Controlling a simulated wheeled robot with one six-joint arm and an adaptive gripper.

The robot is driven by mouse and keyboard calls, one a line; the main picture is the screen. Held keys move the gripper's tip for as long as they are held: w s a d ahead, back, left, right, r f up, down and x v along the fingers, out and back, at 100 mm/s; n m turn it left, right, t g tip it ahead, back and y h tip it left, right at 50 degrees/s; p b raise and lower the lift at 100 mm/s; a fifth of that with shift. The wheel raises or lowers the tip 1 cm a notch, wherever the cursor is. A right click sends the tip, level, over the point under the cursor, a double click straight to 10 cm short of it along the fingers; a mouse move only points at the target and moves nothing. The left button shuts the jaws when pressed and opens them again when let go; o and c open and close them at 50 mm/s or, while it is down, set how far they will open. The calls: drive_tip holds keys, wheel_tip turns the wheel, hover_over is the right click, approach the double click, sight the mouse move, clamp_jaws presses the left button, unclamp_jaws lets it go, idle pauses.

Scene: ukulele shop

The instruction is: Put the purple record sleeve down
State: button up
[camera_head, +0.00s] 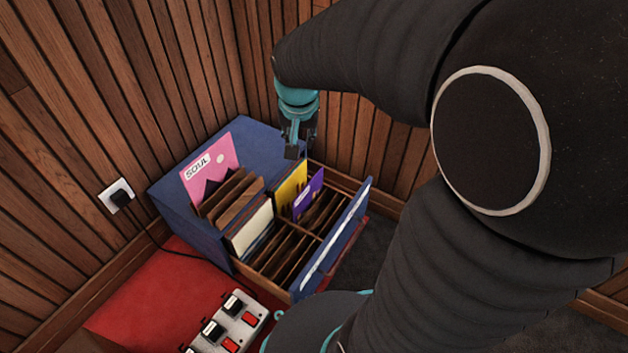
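The purple record sleeve (310,191) stands upright, slightly tilted, in a compartment of the open blue drawer (338,243), with a pale label on its face. Its lower part is hidden among the dividers. A yellow sleeve (290,188) stands just left of it. My gripper (293,153) points down above the back of the drawer, up and left of the purple sleeve in the picture. No sleeve shows between its fingers, and it looks apart from the purple one. The fingers are small and dark, so their opening is unclear.
The blue cabinet (170,196) stands in the corner against wood-slat walls. A pink SOUL sleeve (212,165), brown dividers (238,202) and a cream sleeve (252,230) stand at the left. A red-switched box (228,322) lies on the red surface in front. My arm covers the right side.

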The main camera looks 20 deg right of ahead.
drive_tip(key=s+a+r+n+t, duration=0.1)
drive_tip(key=s+a+r+n, duration=0.1)
drive_tip(key=s, duration=0.6)
drive_tip(key=s+a+r+n+t+y, duration=0.1)
drive_tip(key=s+a+r+n, duration=0.1)
drive_tip(key=s, duration=0.7)
drive_tip(key=shift+s+r+n, duration=0.2)
drive_tip(key=shift+r+n, duration=0.5)
drive_tip(key=shift+r, duration=0.25)
drive_tip(key=shift+a, duration=0.1)
wheel_tip(320, 180, up, 5)
drive_tip(key=p, duration=0.5)
drive_tip(key=shift+r, duration=0.2)
